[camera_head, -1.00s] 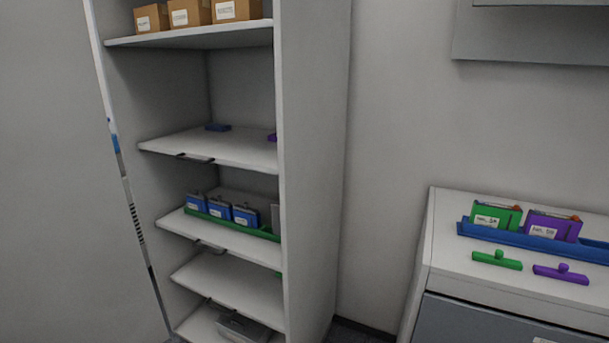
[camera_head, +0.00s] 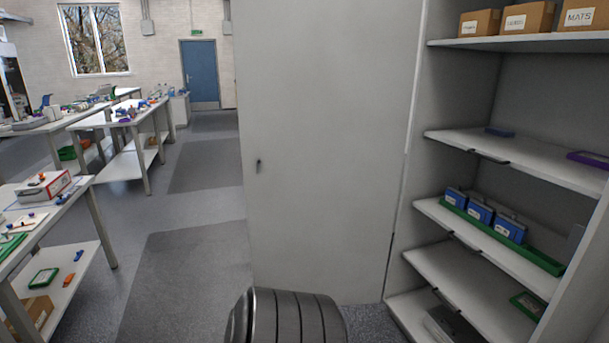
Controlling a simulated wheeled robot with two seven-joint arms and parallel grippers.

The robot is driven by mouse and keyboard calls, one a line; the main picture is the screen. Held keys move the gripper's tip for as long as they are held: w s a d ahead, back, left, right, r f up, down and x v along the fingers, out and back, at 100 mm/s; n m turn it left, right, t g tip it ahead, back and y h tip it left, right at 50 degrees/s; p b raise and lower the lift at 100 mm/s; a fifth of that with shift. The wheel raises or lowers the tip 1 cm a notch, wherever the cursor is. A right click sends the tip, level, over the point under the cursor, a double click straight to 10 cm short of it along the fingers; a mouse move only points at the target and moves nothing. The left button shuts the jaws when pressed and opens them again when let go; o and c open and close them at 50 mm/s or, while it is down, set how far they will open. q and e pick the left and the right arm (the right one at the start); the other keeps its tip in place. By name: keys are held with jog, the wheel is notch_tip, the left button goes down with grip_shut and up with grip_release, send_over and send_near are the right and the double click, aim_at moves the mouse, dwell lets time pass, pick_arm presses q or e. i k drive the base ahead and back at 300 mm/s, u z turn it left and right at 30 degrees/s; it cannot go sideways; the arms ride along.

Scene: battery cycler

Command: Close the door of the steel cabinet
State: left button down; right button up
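The steel cabinet (camera_head: 428,90) stands at the right with its shelves exposed. Its door (camera_head: 325,130) is a tall light grey panel to the left of the shelves, swung wide open. The hinged edge meets the cabinet's left side. A rounded grey part of my own body shows at the bottom centre, in front of the door's lower part. Neither gripper is in view.
The shelves hold cardboard boxes (camera_head: 526,18), blue battery packs (camera_head: 480,212) in a green tray, and a purple item (camera_head: 590,159). White workbenches (camera_head: 110,118) with small items stand at the left. Grey floor (camera_head: 200,215) is clear between the benches and the door.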

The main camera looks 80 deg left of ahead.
aim_at(325, 88)
jog(key=k, duration=0.25)
jog(key=u, duration=3.55)
jog(key=i, duration=5.4)
jog(key=z, duration=4.2)
